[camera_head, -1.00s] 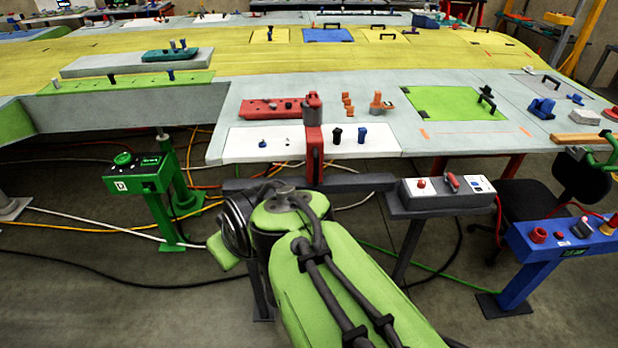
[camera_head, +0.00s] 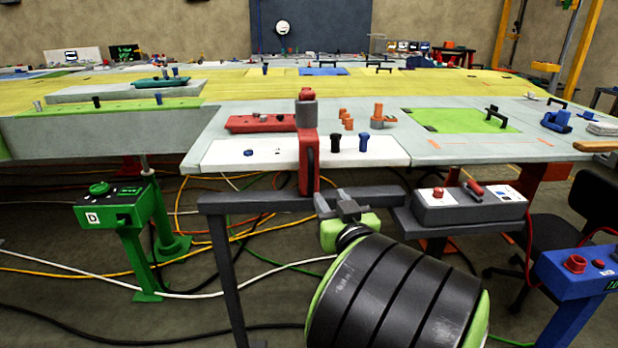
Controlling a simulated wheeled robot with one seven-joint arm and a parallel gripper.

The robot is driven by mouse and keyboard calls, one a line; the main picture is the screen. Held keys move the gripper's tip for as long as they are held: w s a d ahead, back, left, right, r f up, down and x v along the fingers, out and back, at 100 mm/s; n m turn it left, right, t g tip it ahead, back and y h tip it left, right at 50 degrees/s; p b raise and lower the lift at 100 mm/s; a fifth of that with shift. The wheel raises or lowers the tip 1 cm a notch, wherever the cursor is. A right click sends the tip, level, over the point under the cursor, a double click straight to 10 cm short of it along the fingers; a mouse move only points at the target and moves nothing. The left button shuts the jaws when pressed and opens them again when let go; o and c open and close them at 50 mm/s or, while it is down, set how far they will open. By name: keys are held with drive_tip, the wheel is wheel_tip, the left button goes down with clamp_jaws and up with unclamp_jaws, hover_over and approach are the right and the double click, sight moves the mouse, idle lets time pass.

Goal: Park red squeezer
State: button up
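The red squeezer (camera_head: 309,168) stands upright at the front edge of the white panel, with a grey collar and a red top. Its lower end meets the dark grey stand (camera_head: 258,203); whether it rests in a seat there is hard to tell. My gripper (camera_head: 338,208) is a small grey shape just right of and below the squeezer's lower end, in front of the stand. My green and black arm hides part of it. I cannot tell whether its fingers are apart or touch the squeezer.
A grey control box (camera_head: 470,205) is right of the stand, and a green pedestal (camera_head: 117,215) is left. A red block (camera_head: 262,123) and several dark and orange pegs are on the table behind. A blue stand (camera_head: 578,268) and black chair (camera_head: 590,215) are at right. Cables cross the floor.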

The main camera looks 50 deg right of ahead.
sight(312, 170)
drive_tip(key=p+x, duration=0.3)
drive_tip(key=x, duration=1.1)
drive_tip(key=shift+w+r, duration=0.1)
drive_tip(key=shift+w, duration=0.1)
clamp_jaws()
